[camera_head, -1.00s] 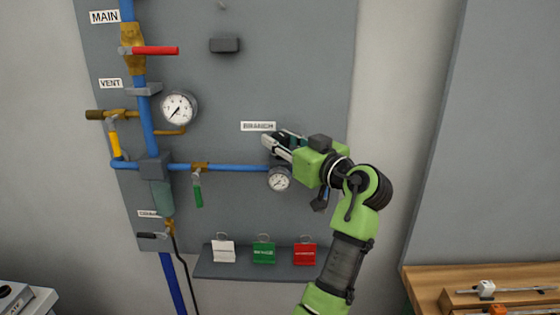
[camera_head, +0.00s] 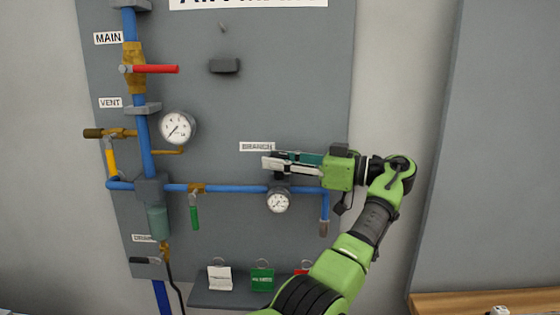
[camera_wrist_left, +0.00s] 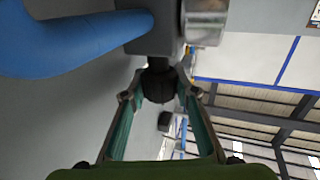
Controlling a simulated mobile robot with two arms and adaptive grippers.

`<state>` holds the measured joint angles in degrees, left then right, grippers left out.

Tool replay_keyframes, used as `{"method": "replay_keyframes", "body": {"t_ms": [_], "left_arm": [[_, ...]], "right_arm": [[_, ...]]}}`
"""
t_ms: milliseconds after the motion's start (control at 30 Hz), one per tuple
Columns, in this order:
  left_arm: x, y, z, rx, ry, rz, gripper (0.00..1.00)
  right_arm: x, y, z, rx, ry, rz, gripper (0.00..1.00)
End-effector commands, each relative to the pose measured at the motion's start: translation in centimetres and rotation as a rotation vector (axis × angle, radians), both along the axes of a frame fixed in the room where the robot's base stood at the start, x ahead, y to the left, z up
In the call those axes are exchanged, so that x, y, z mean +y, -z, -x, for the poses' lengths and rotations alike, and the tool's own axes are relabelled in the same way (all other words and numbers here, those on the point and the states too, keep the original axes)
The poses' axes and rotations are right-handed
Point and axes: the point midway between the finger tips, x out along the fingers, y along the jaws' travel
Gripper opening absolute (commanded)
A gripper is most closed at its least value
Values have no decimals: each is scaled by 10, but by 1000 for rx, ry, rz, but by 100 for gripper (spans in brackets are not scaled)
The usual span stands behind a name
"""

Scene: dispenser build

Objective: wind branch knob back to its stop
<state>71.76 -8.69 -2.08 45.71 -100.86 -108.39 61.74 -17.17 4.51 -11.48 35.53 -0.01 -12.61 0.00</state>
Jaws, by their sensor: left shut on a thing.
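The black branch knob (camera_wrist_left: 158,86) sits between the fingertips of my left gripper (camera_wrist_left: 157,92) in the left wrist view, on a stem below a grey block. In the head view my left gripper (camera_head: 270,163) reaches in from the right, nearly level, just under the BRANCH label (camera_head: 257,147). It is shut on the knob, which its fingers mostly hide there. The small branch gauge (camera_head: 278,201) is directly below the fingertips. Its needle is too small to read. My right gripper is not in view.
The blue branch pipe (camera_head: 235,189) runs behind the gauge and turns down at the right, under my gripper. A green-handled valve (camera_head: 194,216) and a larger gauge (camera_head: 177,127) are to the left. A shelf holds white, green and red tags (camera_head: 262,279).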

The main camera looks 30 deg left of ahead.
Motion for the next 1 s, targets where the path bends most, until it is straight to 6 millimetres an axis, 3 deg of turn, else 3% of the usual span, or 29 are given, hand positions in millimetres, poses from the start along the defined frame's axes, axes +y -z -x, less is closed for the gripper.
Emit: {"method": "replay_keyframes", "body": {"t_ms": [967,1000], "left_arm": [[1,-2,0,-4,-95,-4,6],[1,-2,0,-4,-95,-4,30]], "right_arm": [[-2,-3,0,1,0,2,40],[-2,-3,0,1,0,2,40]]}}
